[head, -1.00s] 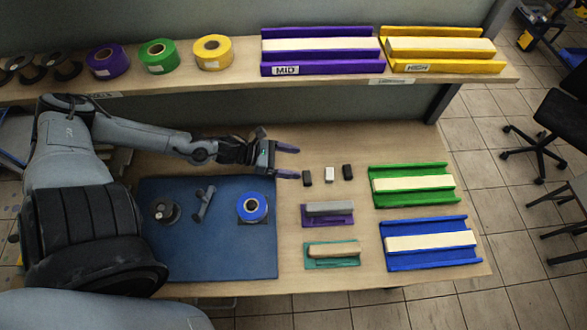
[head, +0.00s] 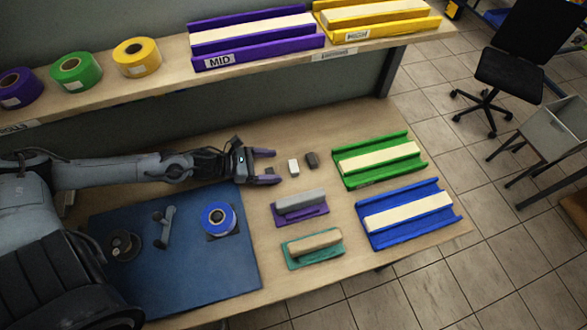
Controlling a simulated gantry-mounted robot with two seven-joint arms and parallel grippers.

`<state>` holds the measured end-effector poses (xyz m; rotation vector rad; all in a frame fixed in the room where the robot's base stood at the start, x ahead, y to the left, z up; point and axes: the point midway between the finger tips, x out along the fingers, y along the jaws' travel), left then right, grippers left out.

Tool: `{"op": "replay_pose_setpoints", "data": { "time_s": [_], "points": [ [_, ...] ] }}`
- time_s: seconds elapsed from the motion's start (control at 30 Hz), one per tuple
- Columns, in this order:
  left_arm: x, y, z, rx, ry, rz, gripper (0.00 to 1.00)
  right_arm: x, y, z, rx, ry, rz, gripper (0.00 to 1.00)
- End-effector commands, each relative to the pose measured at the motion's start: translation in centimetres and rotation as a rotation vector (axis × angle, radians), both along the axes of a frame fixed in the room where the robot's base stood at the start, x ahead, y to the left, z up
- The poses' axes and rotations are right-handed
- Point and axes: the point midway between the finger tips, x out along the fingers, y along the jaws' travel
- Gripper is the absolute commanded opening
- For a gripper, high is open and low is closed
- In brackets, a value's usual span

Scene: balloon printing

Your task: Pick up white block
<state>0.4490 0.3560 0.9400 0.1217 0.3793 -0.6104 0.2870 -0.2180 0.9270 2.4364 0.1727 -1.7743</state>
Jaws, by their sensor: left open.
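The small white block (head: 293,168) stands on the wooden table, just right of my left gripper's fingertips and apart from them. My left gripper (head: 269,167) is open, its two dark purple fingers pointing right toward the white block. Nothing can be seen held between them. A dark grey block (head: 311,160) stands close to the right of the white block. The second dark block, left of the white one earlier, cannot be made out now; it may be hidden at the gripper's fingers. My right gripper is not in view.
A purple tray with a grey-topped piece (head: 300,207) and a teal tray (head: 314,248) lie in front. Green (head: 352,183) and blue (head: 376,240) channels lie at the right. A blue mat (head: 180,275) holds a blue roll (head: 218,218). A shelf (head: 165,85) runs behind.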

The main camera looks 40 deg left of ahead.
Motion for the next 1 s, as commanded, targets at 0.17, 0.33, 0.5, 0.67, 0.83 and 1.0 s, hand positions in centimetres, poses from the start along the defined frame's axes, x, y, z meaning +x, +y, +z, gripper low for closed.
{"op": "replay_pose_setpoints", "data": {
  "time_s": [0.17,0.33,0.5,0.67,0.83,1.0],
  "points": [
    [0.3,-0.2,-0.2,0.000,0.000,0.000,0.83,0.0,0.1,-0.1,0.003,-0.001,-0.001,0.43],
    [1.1,-0.6,-0.7,-0.002,-0.002,0.001,0.83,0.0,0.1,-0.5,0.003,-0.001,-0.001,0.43],
    [2.4,-1.4,-1.5,-0.003,-0.004,0.001,0.83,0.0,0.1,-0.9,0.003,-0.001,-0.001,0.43],
    [3.5,-2.2,-2.2,-0.002,-0.001,0.001,0.83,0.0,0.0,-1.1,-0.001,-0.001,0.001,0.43],
    [4.1,-2.6,-2.5,0.000,0.000,-0.001,0.83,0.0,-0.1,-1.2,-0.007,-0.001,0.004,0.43],
    [4.1,-2.7,-2.5,0.000,0.001,-0.001,0.83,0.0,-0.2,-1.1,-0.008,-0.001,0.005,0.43]
  ]
}}
